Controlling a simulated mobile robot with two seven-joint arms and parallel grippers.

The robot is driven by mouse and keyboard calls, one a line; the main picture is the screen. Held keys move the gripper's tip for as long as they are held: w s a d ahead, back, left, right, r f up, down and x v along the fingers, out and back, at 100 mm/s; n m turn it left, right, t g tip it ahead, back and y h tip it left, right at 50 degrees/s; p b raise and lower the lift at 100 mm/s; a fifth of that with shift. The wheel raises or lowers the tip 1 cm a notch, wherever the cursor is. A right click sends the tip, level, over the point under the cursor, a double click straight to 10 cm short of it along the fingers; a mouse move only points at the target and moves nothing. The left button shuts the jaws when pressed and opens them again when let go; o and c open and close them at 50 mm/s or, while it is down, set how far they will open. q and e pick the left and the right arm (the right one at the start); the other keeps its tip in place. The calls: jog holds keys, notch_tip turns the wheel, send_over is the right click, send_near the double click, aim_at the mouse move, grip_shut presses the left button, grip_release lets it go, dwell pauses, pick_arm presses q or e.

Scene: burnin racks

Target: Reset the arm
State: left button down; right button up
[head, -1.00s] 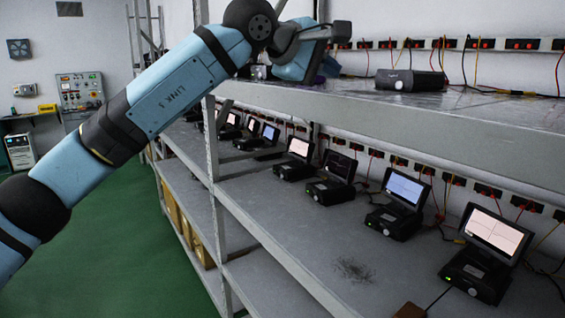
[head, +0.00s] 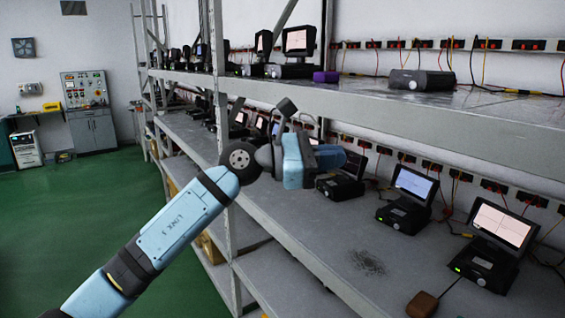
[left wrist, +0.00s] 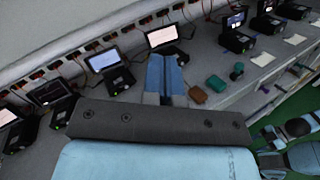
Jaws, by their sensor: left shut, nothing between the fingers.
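My left arm (head: 180,217) comes in from the lower left in the head view, bent at a dark joint beside the rack post. My left gripper (head: 332,157) is in front of the middle shelf, at its left part, below the upper shelf's edge. In the left wrist view the blue fingers of the left gripper (left wrist: 166,72) lie together, with nothing between them. The shelf surface and devices show beyond them.
The middle shelf (head: 300,235) carries a row of devices with lit screens, such as one at the right (head: 490,245), and a brown block (head: 422,304). The upper shelf (head: 470,120) holds a grey box (head: 421,80) and a purple block (head: 326,76). Green floor (head: 60,220) is open at left.

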pick_arm(q)
jog(key=s+a+f+m+t+y, duration=0.25)
jog(key=a+f+m+t, duration=0.3)
jog(key=f+m, duration=0.55)
jog(key=s+a+f+m+t+y+p, duration=0.1)
jog(key=s+a+f+m+t+y, duration=0.15)
jog(key=a+f+m+t, duration=0.6)
jog(key=s+a+f+m+t+y, duration=0.2)
jog(key=a+f+m+y, duration=0.15)
jog(key=f+m, duration=1)
jog(key=s+a+f+n+g+y, duration=0.2)
jog(key=s+a+f+n, duration=0.1)
jog(key=s+f+n, duration=0.2)
jog(key=s+a+f+n+g+y, duration=0.2)
jog(key=s+a+f+n+g, duration=0.1)
jog(key=s+f, duration=0.7)
jog(key=s+a+f+n+g+y, duration=0.2)
jog(key=s+a+f+n, duration=0.3)
jog(key=s+f+n, duration=0.2)
jog(key=shift+s+f+y+p, duration=0.25)
jog(key=shift+s+y+p, duration=0.1)
jog(key=shift+s, duration=0.25)
